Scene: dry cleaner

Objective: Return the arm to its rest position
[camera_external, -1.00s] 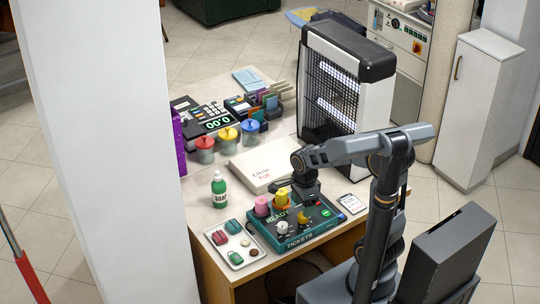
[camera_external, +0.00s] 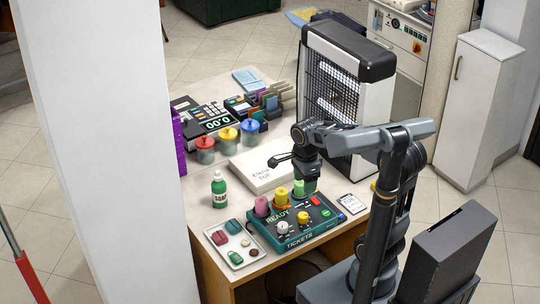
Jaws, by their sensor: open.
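My arm (camera_external: 350,140) reaches left over the counter from my base at the lower right. My gripper (camera_external: 309,186) hangs from the wrist, pointing down above the back right of the teal ticket machine (camera_external: 300,240). It is open, and I see nothing held in it. The machine carries a pink roll (camera_external: 262,206), a yellow roll (camera_external: 281,198) and a green roll (camera_external: 299,188). The green roll shows close beside the gripper. I cannot tell whether they touch. The fingertips are small and dark here.
A white box (camera_external: 262,168) lies behind the machine, and a tall heater-like unit (camera_external: 345,90) stands behind the arm. A tray (camera_external: 237,262) of small items, a green bottle (camera_external: 219,190) and lidded jars (camera_external: 228,140) stand left. A white card (camera_external: 352,204) lies right.

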